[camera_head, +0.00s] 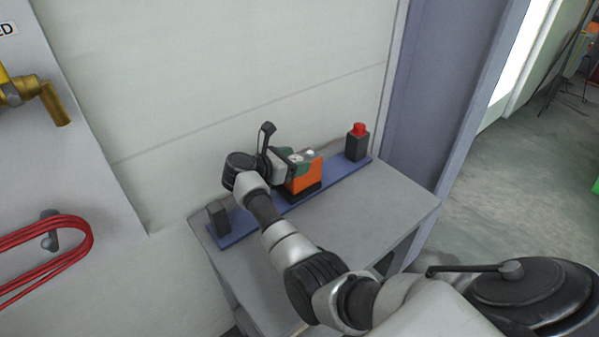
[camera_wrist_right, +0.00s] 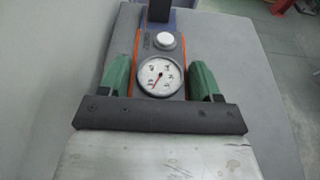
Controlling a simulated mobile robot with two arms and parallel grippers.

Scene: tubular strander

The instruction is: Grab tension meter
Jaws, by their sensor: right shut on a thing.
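The tension meter (camera_head: 309,173) is an orange and dark box on a blue strip on a small grey table. In the right wrist view the tension meter (camera_wrist_right: 161,52) shows a round white dial with a red needle and a white knob above it. My right gripper (camera_head: 291,160) has its green fingers at the meter's top. In the wrist view my right gripper (camera_wrist_right: 161,80) has one finger on each side of the dial, shut on the meter. The meter's base appears to be on the blue strip. My left gripper is not in view.
The blue strip (camera_head: 240,226) also carries a black block with a red top (camera_head: 357,143) at its right end and a dark block (camera_head: 218,216) at its left end. A pale wall stands behind the table (camera_head: 375,215). Red hoses (camera_head: 45,240) hang at left.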

